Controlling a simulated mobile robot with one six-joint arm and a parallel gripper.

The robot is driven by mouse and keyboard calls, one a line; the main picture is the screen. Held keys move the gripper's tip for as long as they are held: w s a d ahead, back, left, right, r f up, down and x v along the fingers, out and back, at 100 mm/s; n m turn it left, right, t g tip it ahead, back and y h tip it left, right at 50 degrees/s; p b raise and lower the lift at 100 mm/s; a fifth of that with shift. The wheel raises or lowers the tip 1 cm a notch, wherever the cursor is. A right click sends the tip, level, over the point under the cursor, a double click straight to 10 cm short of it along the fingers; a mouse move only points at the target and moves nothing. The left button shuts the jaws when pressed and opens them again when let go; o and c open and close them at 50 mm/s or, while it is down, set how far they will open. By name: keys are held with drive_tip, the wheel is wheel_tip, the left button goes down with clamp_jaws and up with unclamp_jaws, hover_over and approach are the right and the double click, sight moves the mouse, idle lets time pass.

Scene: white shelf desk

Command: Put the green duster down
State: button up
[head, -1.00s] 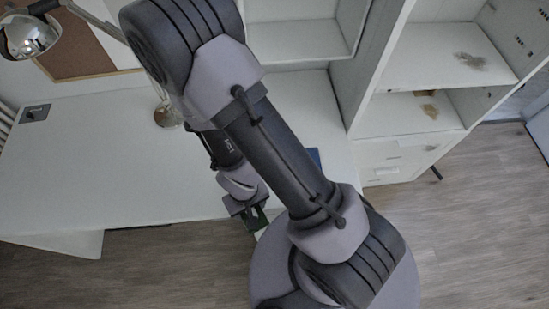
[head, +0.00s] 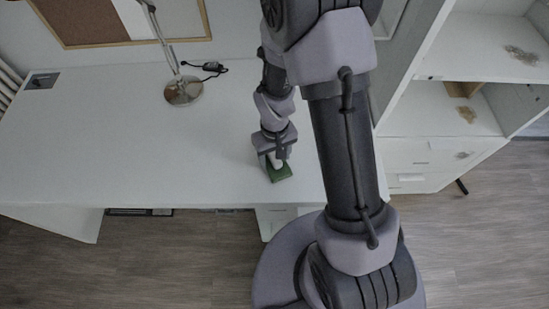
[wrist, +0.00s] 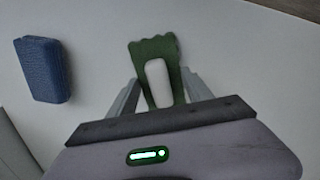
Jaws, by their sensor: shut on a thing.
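The green duster (head: 282,173) is at my gripper's tip, over the white desk near its front edge in the head view. In the wrist view the duster (wrist: 152,48) shows a green wavy-edged body with a white handle piece (wrist: 157,82) on it. My gripper (wrist: 155,98) has one finger on each side of the duster and is shut on it. The gripper (head: 275,160) points down in the head view. I cannot tell whether the duster touches the desk top.
The white desk (head: 130,135) is broadly clear to the left of the gripper. A blue block-like object (wrist: 42,68) lies left of the duster in the wrist view. A lamp base (head: 183,91) stands further back. A shelf unit (head: 430,120) stands at the right.

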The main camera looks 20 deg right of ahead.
drive_tip(key=shift+r, duration=0.15)
drive_tip(key=shift+f, duration=0.2)
drive_tip(key=o, duration=1.2)
wheel_tip(320, 180, up, 14)
drive_tip(key=p, duration=0.6)
wheel_tip(320, 180, up, 10)
drive_tip(key=m+t, duration=0.2)
hover_over(273, 160)
drive_tip(key=s+a+r+m+t, duration=0.1)
drive_tip(key=s+r, duration=0.3)
drive_tip(key=s+a+r+m+t+y, duration=0.1)
drive_tip(key=s+r, duration=0.2)
drive_tip(key=r, duration=0.2)
drive_tip(key=s+a+r+m+t+y, duration=0.1)
drive_tip(key=s+r, duration=0.3)
drive_tip(key=shift+s+r+t, duration=0.2)
drive_tip(key=shift+s+t, duration=0.1)
drive_tip(key=shift+t, duration=0.1)
